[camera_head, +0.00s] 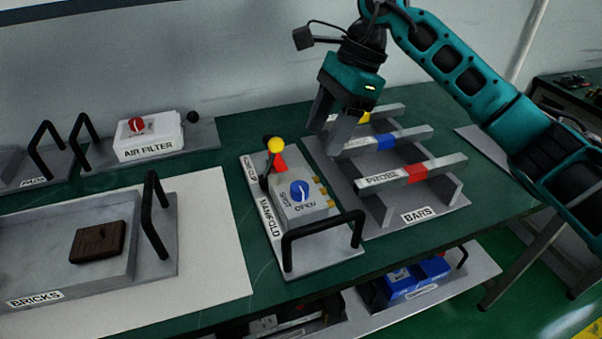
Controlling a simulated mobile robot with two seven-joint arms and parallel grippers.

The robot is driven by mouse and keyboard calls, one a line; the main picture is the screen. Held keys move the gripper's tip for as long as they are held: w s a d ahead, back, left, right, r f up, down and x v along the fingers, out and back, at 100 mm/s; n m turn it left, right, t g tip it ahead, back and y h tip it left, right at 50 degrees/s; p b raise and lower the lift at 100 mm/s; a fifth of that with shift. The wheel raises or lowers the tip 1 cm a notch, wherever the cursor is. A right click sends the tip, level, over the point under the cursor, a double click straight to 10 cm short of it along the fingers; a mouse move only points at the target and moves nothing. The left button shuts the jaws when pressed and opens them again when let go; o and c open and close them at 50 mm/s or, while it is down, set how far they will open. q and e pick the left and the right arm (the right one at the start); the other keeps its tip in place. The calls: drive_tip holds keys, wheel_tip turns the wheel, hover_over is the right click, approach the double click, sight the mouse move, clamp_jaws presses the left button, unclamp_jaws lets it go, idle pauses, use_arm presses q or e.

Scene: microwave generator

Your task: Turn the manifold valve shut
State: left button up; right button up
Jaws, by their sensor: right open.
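The manifold (311,213) is a grey block on a grey plate with black handles, in the middle of the green table. On its top is a round blue valve knob (299,190) with a white mark, between labels that seem to read "SHUT" and "OPEN". The mark's exact setting is too small to tell. A yellow ball on a lever (275,145) and a red part stand behind the knob. My right gripper (334,130) points down behind and to the right of the knob, above the back of the bars tray, apart from the manifold. It is open and empty. My left gripper is out of view.
The bars tray (444,201), with bars marked yellow, blue and red, stands right of the manifold. The air filter (149,138) is at the back left. The bricks tray (75,285) holds one brown brick (98,242) at the left.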

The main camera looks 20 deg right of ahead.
sight(300, 186)
drive_tip(key=x, duration=1)
drive_tip(key=shift+a+f+p, duration=0.25)
drive_tip(key=shift+p, duration=0.15)
drive_tip(key=shift+c, duration=1.3)
drive_tip(key=c, duration=0.8)
